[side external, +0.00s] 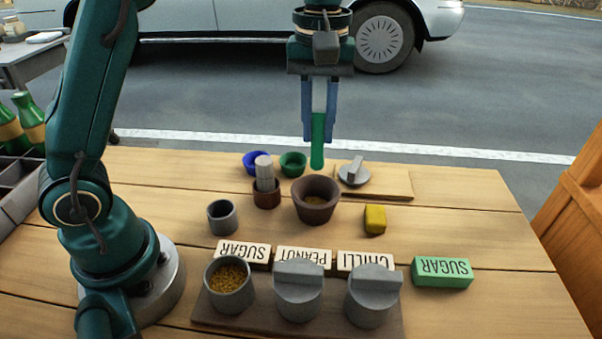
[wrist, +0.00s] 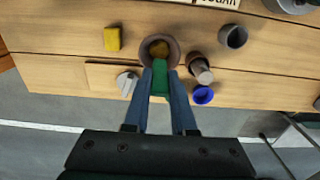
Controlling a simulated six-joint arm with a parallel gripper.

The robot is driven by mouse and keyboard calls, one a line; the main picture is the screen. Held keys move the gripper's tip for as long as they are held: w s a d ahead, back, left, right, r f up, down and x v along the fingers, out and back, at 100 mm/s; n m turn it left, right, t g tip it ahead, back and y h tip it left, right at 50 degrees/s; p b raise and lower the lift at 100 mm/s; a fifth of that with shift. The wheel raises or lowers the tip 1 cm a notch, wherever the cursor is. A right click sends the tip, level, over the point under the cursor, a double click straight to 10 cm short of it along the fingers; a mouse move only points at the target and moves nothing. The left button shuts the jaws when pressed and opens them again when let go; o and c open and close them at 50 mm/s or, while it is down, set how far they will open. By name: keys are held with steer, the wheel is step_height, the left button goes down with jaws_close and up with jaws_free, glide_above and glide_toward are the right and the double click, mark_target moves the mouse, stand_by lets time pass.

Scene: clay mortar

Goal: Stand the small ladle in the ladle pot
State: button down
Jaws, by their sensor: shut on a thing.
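An empty grey cup (side external: 222,218), which I take for the ladle pot, stands upright at left of the clay mortar (side external: 316,205). It also shows in the wrist view (wrist: 233,37).
A brown cup (side external: 266,197) holding a grey ribbed thing stands between cup and mortar. Blue (side external: 254,166) and green (side external: 292,166) bowls are behind. A grey lid (side external: 353,176), yellow block (side external: 375,219), name blocks (side external: 442,272) and grey jars (side external: 230,298) stand around.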

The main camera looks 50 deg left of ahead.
stand_by(0.3)
steer(key=shift+s+f+n, duration=0.3)
steer(key=shift+s+n, duration=0.05)
steer(key=shift+n, duration=0.05)
steer(key=s+a+r+n, duration=0.1)
steer(key=s+a+n, duration=0.3)
steer(key=s, duration=0.3)
steer(key=s+a+r+n, duration=0.1)
steer(key=s+a+n, duration=0.3)
steer(key=s, duration=0.2)
step_height(320, 180, down, 10)
steer(key=shift+s+d+f, duration=0.2)
steer(key=shift+f, duration=0.05)
stand_by(0.5)
steer(key=c, duration=0.7)
jaws_free()
steer(key=shift+o, duration=0.2)
